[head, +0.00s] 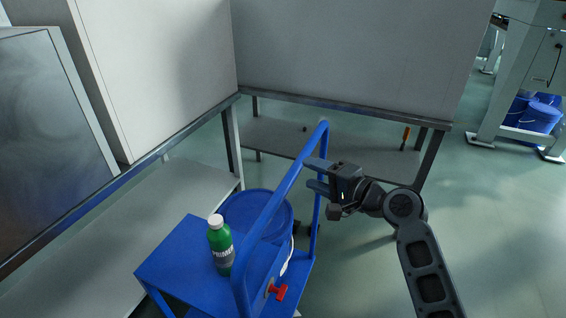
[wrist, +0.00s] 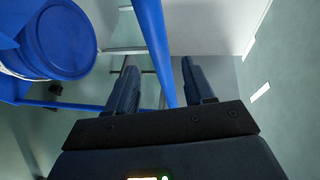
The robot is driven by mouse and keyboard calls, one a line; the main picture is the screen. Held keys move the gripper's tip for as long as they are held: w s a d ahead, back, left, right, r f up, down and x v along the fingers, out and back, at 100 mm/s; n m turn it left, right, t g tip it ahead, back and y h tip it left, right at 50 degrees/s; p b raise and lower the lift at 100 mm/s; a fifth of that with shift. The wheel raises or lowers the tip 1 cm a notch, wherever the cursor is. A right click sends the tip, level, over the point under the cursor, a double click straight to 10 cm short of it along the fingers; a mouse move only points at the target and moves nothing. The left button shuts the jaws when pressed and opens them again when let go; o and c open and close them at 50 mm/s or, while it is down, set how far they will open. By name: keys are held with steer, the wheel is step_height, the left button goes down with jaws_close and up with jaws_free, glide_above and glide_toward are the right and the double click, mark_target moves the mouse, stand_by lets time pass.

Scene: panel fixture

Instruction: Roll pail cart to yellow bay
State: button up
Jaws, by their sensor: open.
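The blue pail cart (head: 174,262) stands at the lower middle of the head view, with a tall blue push handle (head: 284,187) on its right side. A blue pail (head: 262,207) sits on the cart, partly behind the handle; it also shows in the wrist view (wrist: 60,38). A green bottle (head: 221,246) with a white cap stands on the cart top. My gripper (head: 312,174) is open at the handle's upper right part. In the wrist view the handle bar (wrist: 157,50) runs between the two fingers. I cannot tell whether they touch it. No yellow bay shows.
A grey workbench (head: 340,107) with a lower shelf stands behind the cart, and another (head: 150,215) on the left. A red knob (head: 277,291) is on the cart's near side. Blue pails (head: 540,117) stand at the far right. The floor at right is clear.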

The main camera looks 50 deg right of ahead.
steer(key=w+f, duration=0.1)
steer(key=w, duration=0.6)
steer(key=shift+w+d+f+p, duration=0.15)
steer(key=shift+w+f+p, duration=0.1)
steer(key=shift+p, duration=0.15)
jaws_close()
